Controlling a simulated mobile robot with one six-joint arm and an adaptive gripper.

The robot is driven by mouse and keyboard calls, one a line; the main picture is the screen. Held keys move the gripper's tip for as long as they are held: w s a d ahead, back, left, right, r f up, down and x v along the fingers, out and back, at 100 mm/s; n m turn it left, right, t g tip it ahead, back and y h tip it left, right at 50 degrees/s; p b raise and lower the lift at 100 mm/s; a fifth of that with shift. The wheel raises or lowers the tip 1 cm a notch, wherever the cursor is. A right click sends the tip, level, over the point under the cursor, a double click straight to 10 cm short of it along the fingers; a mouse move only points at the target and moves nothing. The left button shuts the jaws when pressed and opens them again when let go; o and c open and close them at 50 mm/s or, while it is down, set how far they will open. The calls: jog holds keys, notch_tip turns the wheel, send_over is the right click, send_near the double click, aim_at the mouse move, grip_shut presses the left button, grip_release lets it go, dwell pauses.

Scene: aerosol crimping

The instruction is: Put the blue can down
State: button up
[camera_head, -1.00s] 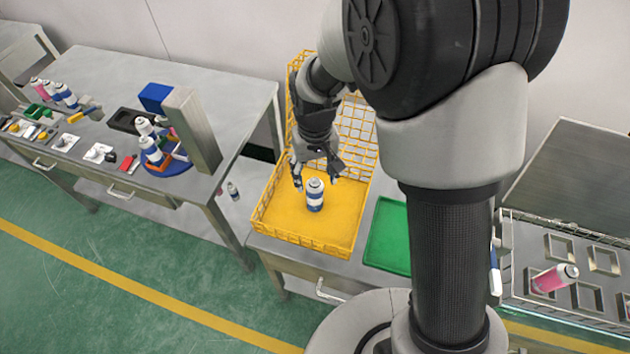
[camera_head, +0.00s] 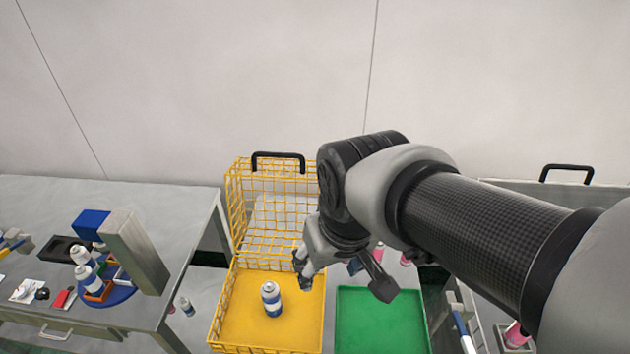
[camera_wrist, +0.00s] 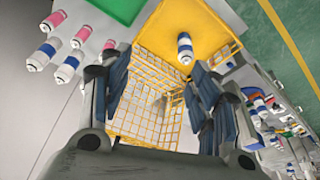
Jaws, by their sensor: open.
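The blue can (camera_head: 271,298), white with a blue band, stands upright on the yellow floor of the yellow wire basket (camera_head: 216,327). In the wrist view the can (camera_wrist: 185,50) shows beyond the fingertips, apart from them. My gripper (camera_head: 338,285) is above and to the right of the can, near the basket's right side, partly hidden by my own arm. In the wrist view my gripper (camera_wrist: 165,75) has its two dark fingers spread wide with nothing between them.
A green tray (camera_head: 380,322) lies right of the basket. Several pink and blue cans (camera_wrist: 67,69) stand near it. The left table (camera_head: 185,225) holds a crimping fixture (camera_head: 135,250) with cans. A pink can (camera_head: 516,335) sits at right.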

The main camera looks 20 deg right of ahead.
jog(key=s+d+r+t, duration=0.1)
jog(key=s+d, duration=0.1)
jog(key=s, duration=0.5)
jog(key=shift+s+d+r+m, duration=0.25)
jog(key=shift+d+r+m, duration=0.1)
jog(key=shift+m, duration=0.05)
jog(key=shift+f+b, duration=0.75)
jog(key=shift+c, duration=0.5)
